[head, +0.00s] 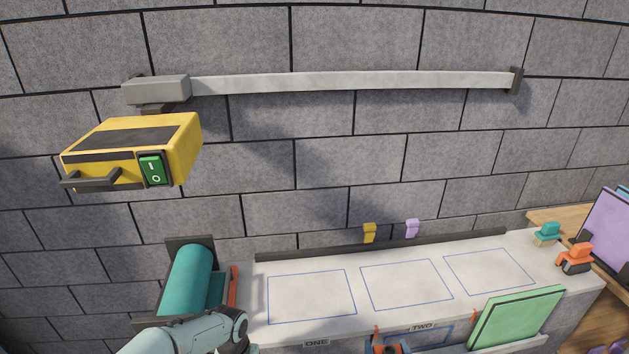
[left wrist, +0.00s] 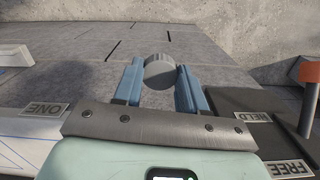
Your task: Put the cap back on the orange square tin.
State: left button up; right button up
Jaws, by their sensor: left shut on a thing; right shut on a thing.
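My left gripper (left wrist: 160,85) has its blue fingers shut on a grey round cap (left wrist: 159,71), held between the fingertips in the left wrist view. In the head view only my left arm shows, at the bottom left; its fingers and the cap are out of sight there. My right gripper (head: 391,347) shows at the bottom edge of the head view, mostly cut off. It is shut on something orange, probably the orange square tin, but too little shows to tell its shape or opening.
A white bench (head: 350,322) with blue outlined areas runs along the block wall. A green panel (head: 515,318) stands at its front right. A teal roll (head: 190,279) is at its left end. A yellow switch box (head: 180,150) hangs under a wall rail (head: 350,82). An orange-topped lever (left wrist: 308,70) stands near HELD and FREE plates.

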jog(key=shift+w, duration=0.1)
dwell(0.3)
jog(key=w+a+f+n+g+y, duration=0.2)
jog(key=a+n+y, duration=0.6)
jog(key=a, duration=0.5)
jog(key=shift+a+f+g+y, duration=0.3)
jog(key=shift+f+g+y, duration=0.4)
jog(key=shift+f, duration=0.15)
jog(key=shift+s, duration=0.1)
pick_arm(q)
jog(key=w+d+r+n, duration=0.2)
jog(key=d+r+n, duration=0.2)
jog(key=d, duration=0.7)
jog(key=w+d+r+n, duration=0.2)
jog(key=d+r+n, duration=0.3)
jog(key=d+r, duration=0.4)
jog(key=d, duration=0.2)
jog(key=shift+w+d, duration=0.25)
jog(key=shift+d, duration=0.05)
jog(key=shift+f, duration=2)
